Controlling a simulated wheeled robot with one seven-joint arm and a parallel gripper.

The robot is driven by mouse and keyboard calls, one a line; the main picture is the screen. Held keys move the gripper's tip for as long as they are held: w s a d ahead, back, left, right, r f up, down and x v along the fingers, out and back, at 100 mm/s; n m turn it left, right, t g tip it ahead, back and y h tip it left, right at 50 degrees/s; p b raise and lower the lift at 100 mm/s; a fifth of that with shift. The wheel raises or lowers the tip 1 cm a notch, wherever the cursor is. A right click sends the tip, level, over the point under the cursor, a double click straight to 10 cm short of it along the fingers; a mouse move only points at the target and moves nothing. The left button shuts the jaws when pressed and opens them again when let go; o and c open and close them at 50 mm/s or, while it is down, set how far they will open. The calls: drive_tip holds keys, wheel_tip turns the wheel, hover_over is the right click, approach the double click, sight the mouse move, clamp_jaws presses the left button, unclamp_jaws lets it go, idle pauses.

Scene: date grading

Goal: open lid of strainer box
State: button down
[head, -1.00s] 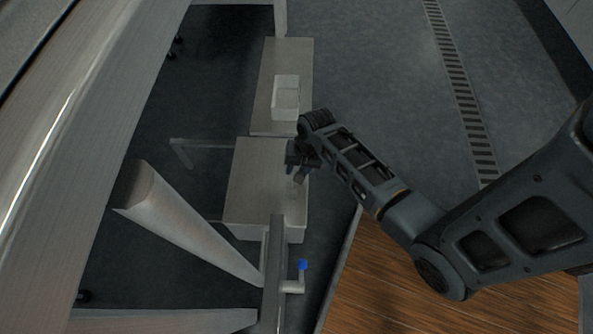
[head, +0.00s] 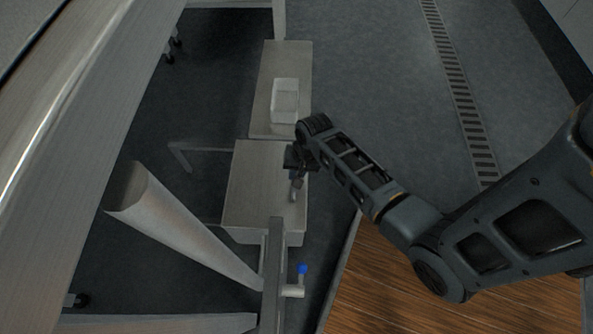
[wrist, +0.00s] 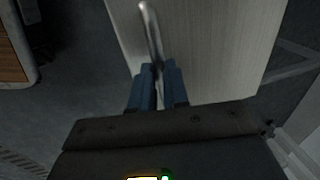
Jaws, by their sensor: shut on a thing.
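The strainer box is the pale grey box (head: 268,238) below my arm in the head view. Its flat lid (head: 255,185) lies level on top, with no visible gap. A metal bar handle (wrist: 151,28) stands at the lid's right side. My gripper (wrist: 157,72) has blue fingers, shut on this handle. In the head view, my gripper (head: 297,176) is over the lid's right edge, and the handle's lower end (head: 293,196) shows below it. My wrist hides part of the lid's far right corner.
A second pale flat-topped unit (head: 262,105) stands just behind, carrying a whitish container (head: 285,100). A pipe with a blue-tipped valve (head: 302,269) is in front of the box. Large metal beams (head: 180,225) are at left. Open floor (head: 390,80) lies right.

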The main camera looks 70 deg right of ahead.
idle(0.3)
hover_over(237, 179)
drive_tip(key=shift+w, duration=0.1)
idle(0.4)
drive_tip(key=c, duration=1.1)
unclamp_jaws()
drive_tip(key=shift+p, duration=0.3)
drive_tip(key=shift+s+d+r+p, duration=0.1)
drive_tip(key=shift+s+r+p, duration=0.15)
drive_tip(key=shift+r+p, duration=0.7)
drive_tip(key=shift+s+d+r+p, duration=0.1)
drive_tip(key=shift+s+r+p, duration=0.2)
drive_tip(key=shift+r, duration=1.3)
drive_tip(key=shift+s+d+r+p, duration=0.15)
drive_tip(key=shift+r+p, duration=0.45)
drive_tip(key=shift+r, duration=0.7)
drive_tip(key=shift+a, duration=0.1)
